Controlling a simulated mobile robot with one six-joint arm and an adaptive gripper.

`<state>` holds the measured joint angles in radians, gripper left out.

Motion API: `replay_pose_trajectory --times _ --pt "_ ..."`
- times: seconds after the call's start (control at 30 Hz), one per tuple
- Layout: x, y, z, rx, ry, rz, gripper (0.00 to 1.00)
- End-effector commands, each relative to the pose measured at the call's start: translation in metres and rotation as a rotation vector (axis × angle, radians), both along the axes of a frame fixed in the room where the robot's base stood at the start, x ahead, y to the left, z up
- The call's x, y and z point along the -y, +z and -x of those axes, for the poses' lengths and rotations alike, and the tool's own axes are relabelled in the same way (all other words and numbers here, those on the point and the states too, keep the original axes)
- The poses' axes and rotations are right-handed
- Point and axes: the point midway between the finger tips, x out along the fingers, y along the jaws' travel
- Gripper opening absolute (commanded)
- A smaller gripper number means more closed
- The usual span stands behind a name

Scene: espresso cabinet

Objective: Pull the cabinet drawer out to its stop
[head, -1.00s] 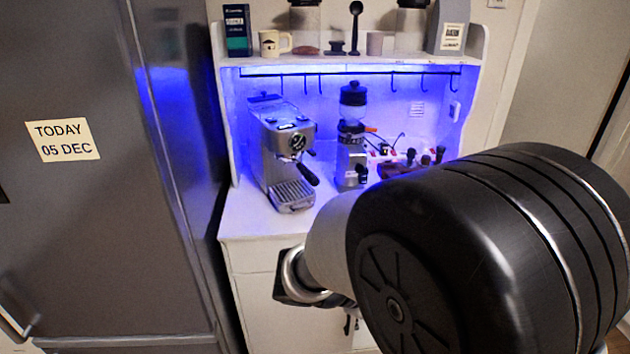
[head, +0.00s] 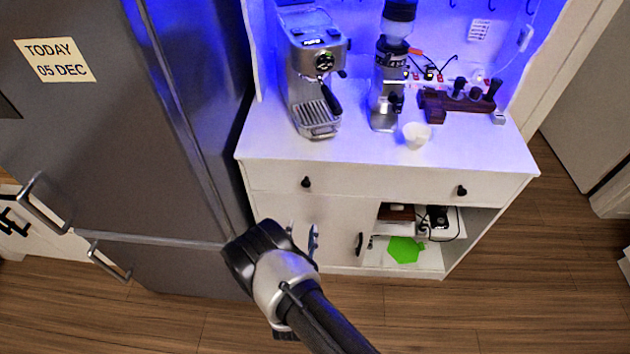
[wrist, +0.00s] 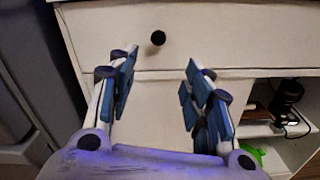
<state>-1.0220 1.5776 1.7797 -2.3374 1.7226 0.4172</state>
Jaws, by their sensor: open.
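The white cabinet drawer (head: 385,186) is shut, its front flush under the counter top. It has two dark round knobs, a left knob (head: 306,182) and a right knob (head: 462,190). My gripper (head: 303,233) is in front of the cabinet, below and near the left knob. In the wrist view my gripper (wrist: 157,80) is open and empty, its blue-padded fingers spread apart. One dark knob (wrist: 158,38) shows just beyond and between the fingertips, on the drawer front (wrist: 215,35), apart from the fingers.
An espresso machine (head: 316,70), a grinder (head: 388,75), a white cup (head: 416,135) and a wooden tamping stand (head: 440,102) are on the counter. A grey fridge (head: 120,130) stands close at the left. The lower right compartment is open. Floor is free in front.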

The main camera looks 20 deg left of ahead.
Motion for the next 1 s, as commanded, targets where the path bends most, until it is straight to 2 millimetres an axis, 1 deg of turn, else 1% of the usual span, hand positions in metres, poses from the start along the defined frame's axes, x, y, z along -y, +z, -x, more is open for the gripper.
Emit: replay_pose_trajectory --times 0.07,0.17,0.27,0.7,0.83,1.0 --pt "-0.003 -0.002 -0.002 -0.001 0.009 -0.001 0.46" --pt "-0.004 -0.002 -0.014 0.001 0.006 -0.002 0.46" --pt "-0.008 -0.003 -0.032 0.001 0.004 -0.002 0.46" --pt "-0.03 -0.003 -0.125 0.002 0.003 -0.003 0.46" --pt "-0.035 -0.003 -0.146 0.002 0.004 -0.001 0.46" --pt "-0.04 -0.003 -0.162 0.0 0.006 0.0 0.46"
